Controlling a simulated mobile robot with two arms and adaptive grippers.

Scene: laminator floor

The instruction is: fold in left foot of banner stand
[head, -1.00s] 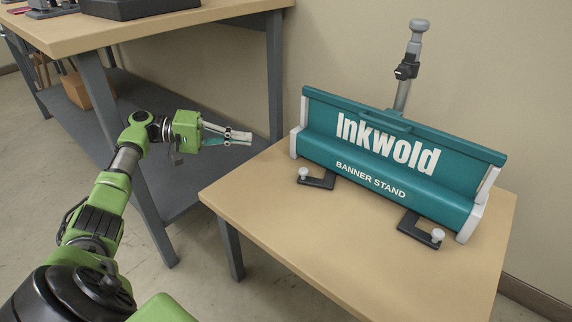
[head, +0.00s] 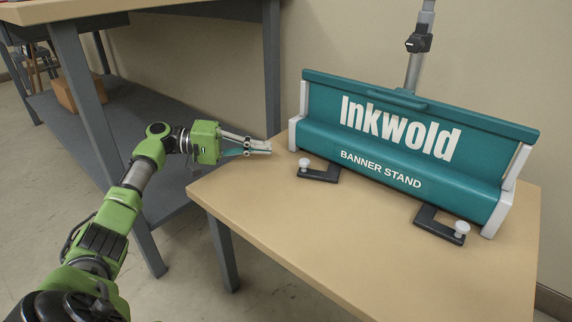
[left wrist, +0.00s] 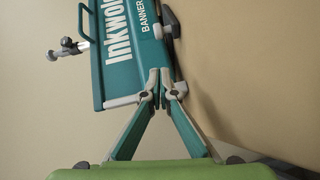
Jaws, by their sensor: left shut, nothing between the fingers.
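The teal banner stand (head: 400,110), lettered "Inkwold", stands on the small tan table (head: 270,215). Its left foot (head: 318,173), a dark bracket with a pale knob, sticks out in front of the base. Its right foot (head: 440,225) sticks out likewise. My left gripper (head: 268,147) is shut and empty, left of the stand's left end and apart from the left foot in the head view. In the left wrist view my fingertips (left wrist: 163,82) are in front of the stand's end, and the stand (left wrist: 125,45) lies sideways in the picture. My right gripper is not in view.
A larger workbench (head: 100,12) with a grey lower shelf (head: 110,120) stands at the left, close behind my left arm. A cardboard box (head: 82,92) sits on that shelf. A grey pole (head: 415,65) rises behind the stand. The table's front is clear.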

